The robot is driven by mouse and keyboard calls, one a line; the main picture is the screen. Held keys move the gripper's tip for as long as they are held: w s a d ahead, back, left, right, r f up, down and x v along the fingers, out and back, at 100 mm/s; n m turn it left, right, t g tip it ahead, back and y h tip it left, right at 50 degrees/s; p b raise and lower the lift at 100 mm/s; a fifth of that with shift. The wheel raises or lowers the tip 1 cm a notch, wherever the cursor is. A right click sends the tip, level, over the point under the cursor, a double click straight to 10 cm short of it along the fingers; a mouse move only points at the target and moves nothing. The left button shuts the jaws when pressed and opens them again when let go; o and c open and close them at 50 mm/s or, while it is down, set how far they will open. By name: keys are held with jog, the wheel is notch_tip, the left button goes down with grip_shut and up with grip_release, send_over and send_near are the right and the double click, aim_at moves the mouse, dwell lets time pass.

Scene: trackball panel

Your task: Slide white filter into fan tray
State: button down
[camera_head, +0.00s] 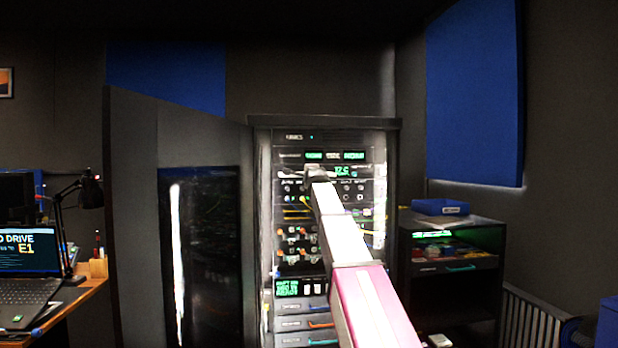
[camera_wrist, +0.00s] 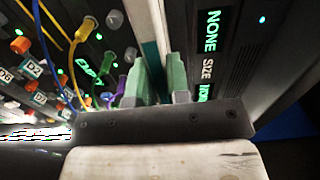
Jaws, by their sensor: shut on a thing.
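My gripper (camera_wrist: 156,72) shows two pale green fingers in the wrist view, shut on a thin pale white strip (camera_wrist: 144,18) between them. The strip looks like the edge of the white filter; most of it is hidden by the fingers or out of view. In the head view my gripper (camera_head: 316,174) is at the upper part of the open rack (camera_head: 386,200), below its row of green displays (camera_head: 333,156). The fan tray cannot be told apart surely in either view. Whether the strip touches the panel cannot be told.
Coloured cables (camera_wrist: 72,58), knobs and plugs lie left of the fingers. A lit display panel (camera_wrist: 209,30) is close on the right. The rack door (camera_head: 135,200) stands open at left. A low cabinet (camera_head: 455,262) with a blue box (camera_head: 440,207) stands right.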

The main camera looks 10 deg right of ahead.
jog(key=shift+w, duration=4.85)
jog(key=c, duration=1)
grip_release()
jog(key=shift+s, duration=0.15)
jog(key=s, duration=1)
jog(key=shift+s, duration=0.3)
jog(key=shift+f, duration=0.1)
